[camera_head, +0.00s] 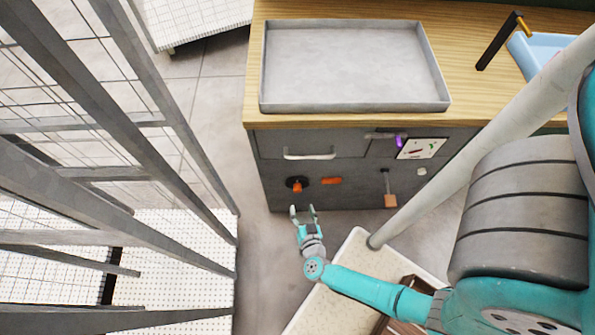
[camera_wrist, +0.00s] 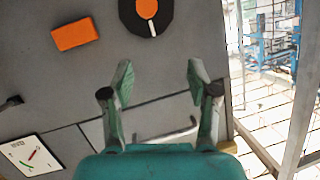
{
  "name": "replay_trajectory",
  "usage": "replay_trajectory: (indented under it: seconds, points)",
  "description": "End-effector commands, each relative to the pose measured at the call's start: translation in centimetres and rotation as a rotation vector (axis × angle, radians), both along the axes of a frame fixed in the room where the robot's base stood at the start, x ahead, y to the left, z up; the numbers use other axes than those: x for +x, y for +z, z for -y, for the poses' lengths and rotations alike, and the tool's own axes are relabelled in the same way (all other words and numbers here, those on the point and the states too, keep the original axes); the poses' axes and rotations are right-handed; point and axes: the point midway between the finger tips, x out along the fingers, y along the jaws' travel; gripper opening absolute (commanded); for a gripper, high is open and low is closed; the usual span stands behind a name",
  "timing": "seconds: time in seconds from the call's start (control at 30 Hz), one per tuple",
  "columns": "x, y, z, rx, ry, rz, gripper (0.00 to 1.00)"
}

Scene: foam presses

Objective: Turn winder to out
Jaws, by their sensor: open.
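A round black dial (camera_head: 296,184) with an orange centre sits on the grey cabinet front, below the drawer handle. It also shows at the top of the wrist view (camera_wrist: 147,10), partly cut off, with a white mark on its rim pointing down the picture. Beside it is an orange block (camera_head: 331,181), also in the wrist view (camera_wrist: 75,34). A dark lever with a brown end (camera_head: 389,198) hangs further right. No label tells which is the winder. My gripper (camera_head: 303,209) is open and empty, in front of and below the dial, apart from it.
A drawer handle (camera_head: 309,154) is above the dial. A card (camera_head: 422,148) and a white knob (camera_head: 422,171) are to the right. A grey tray (camera_head: 352,66) lies on the wooden top. Metal racking (camera_head: 110,130) stands left. Floor is clear between racking and cabinet.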

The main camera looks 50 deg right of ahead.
Motion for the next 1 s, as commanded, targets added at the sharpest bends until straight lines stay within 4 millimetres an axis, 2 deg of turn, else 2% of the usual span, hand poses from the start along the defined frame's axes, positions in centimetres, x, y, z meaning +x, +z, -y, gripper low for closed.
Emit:
replay_trajectory:
  seconds: [0.1,0.2,0.53,1.0]
  points:
    - [1.1,-2.2,0.4,0.012,-0.063,-0.045,0.6]
    - [1.4,-3.2,0.5,0.018,-0.095,-0.07,0.6]
    - [2.5,-4.3,1.9,0.021,-0.112,-0.081,0.6]
    - [6.2,-6.4,5.9,0.021,-0.111,-0.08,0.6]
